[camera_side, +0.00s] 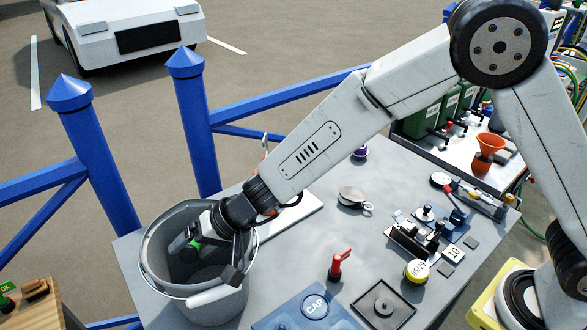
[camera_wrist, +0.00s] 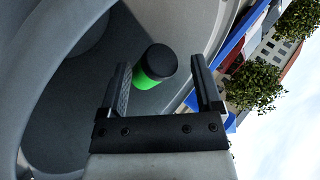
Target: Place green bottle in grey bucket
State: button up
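The grey bucket (camera_side: 160,275) stands on the near left corner of the table, with its handle lowered. My gripper (camera_side: 212,246) reaches down into its mouth. The green bottle (camera_side: 194,243) shows as a small green patch inside the bucket, mostly hidden. In the wrist view the bottle (camera_wrist: 150,72), with a black cap, lies against the bucket's inside (camera_wrist: 60,60). It appears just ahead of and between the fingers of my gripper (camera_wrist: 162,82). The fingers are spread wider than the bottle, with a clear gap at the right finger. I cannot tell if the left finger touches it.
A round metal piece (camera_side: 351,196) lies farther back. Blue railing posts (camera_side: 190,110) stand behind the table.

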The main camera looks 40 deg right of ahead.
aim_at(196, 249)
dwell(0.7)
jog(key=shift+r, duration=3.55)
jog(key=s+d+f+h, duration=0.1)
jog(key=s+d+h, duration=0.15)
jog(key=d, duration=0.85)
jog(key=s+d+f+g+h, duration=0.15)
jog(key=s+d, duration=0.25)
jog(key=d, duration=0.6)
jog(key=s+d+f+h, duration=0.1)
jog(key=s+d+h, duration=0.2)
jog(key=d, duration=0.8)
jog(key=s+d+f+n+h, duration=0.1)
jog(key=s+d+f+n, duration=0.1)
jog(key=s, duration=0.4)
jog(key=shift+s+d+f+n+g, duration=0.3)
jog(key=shift+d+f+g, duration=0.15)
jog(key=shift+d, duration=0.3)
